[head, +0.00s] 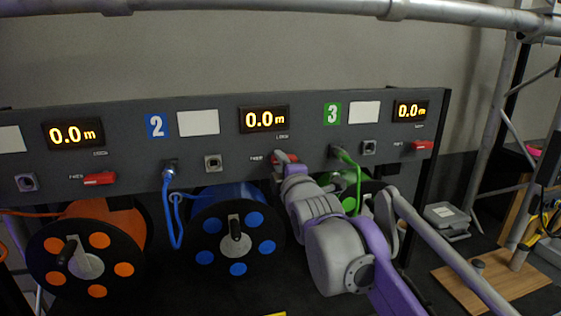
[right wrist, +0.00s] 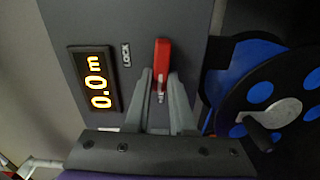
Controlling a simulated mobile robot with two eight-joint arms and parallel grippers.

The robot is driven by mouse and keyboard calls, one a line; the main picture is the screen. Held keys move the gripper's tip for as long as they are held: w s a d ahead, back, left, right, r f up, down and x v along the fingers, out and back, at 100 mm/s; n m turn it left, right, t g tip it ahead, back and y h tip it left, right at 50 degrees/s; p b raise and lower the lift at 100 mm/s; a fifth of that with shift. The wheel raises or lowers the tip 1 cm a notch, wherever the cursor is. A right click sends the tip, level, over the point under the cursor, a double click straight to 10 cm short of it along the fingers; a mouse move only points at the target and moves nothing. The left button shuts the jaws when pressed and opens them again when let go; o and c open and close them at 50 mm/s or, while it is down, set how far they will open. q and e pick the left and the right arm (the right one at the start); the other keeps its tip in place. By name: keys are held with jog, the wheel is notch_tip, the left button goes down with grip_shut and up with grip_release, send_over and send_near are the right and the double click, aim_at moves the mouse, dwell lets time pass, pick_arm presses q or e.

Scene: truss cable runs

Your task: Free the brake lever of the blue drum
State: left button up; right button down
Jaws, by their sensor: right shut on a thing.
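The blue drum (head: 237,230) hangs under the panel section marked 2, with black side plates and blue discs; it also shows in the right wrist view (right wrist: 243,72). Its red brake lever (right wrist: 162,58) is on the panel beside the 0.0 m display (right wrist: 92,82), by the word LOCK. The lever lies along the panel's length, as the other red levers do. My left gripper is out of view.
An orange drum (head: 104,228) is on the left, a green drum (head: 370,188) behind my right arm. A blue cable (head: 173,215) hangs from a socket beside the blue drum; a green cable (head: 350,168) is plugged in further right. A scaffold tube (head: 250,14) crosses overhead.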

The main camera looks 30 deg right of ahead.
jog(key=shift+n, duration=0.5)
jog(key=c, duration=0.8)
grip_release()
jog(key=shift+o, duration=0.2)
jog(key=shift+s, duration=0.1)
jog(key=v, duration=1)
jog(key=shift+s+a, duration=0.2)
jog(key=shift+s, duration=0.1)
jog(key=shift+f, duration=0.1)
jog(key=s+a+f+m+g+y, duration=0.1)
jog(key=s+a+f+m+g, duration=0.15)
jog(key=f, duration=0.45)
jog(key=s+a+f+m+g+y+p, duration=0.1)
jog(key=f+m+g, duration=0.15)
jog(key=f, duration=0.45)
jog(key=s+a+f+m+g, duration=0.1)
jog(key=a+f+m, duration=0.15)
jog(key=f, duration=0.45)
jog(key=s+a+f+m+g+y+p, duration=0.1)
jog(key=s+a+f+m+g, duration=0.1)
jog(key=s+f, duration=0.4)
jog(key=s+a+f+m+g+y, duration=0.1)
jog(key=s+f+m+g, duration=0.3)
jog(key=f, duration=0.7)
jog(key=s+a+m, duration=0.1)
jog(key=s+m, duration=0.1)
jog(key=s, duration=0.1)
jog(key=shift+s+a+p, duration=0.25)
jog(key=shift+p, duration=0.1)
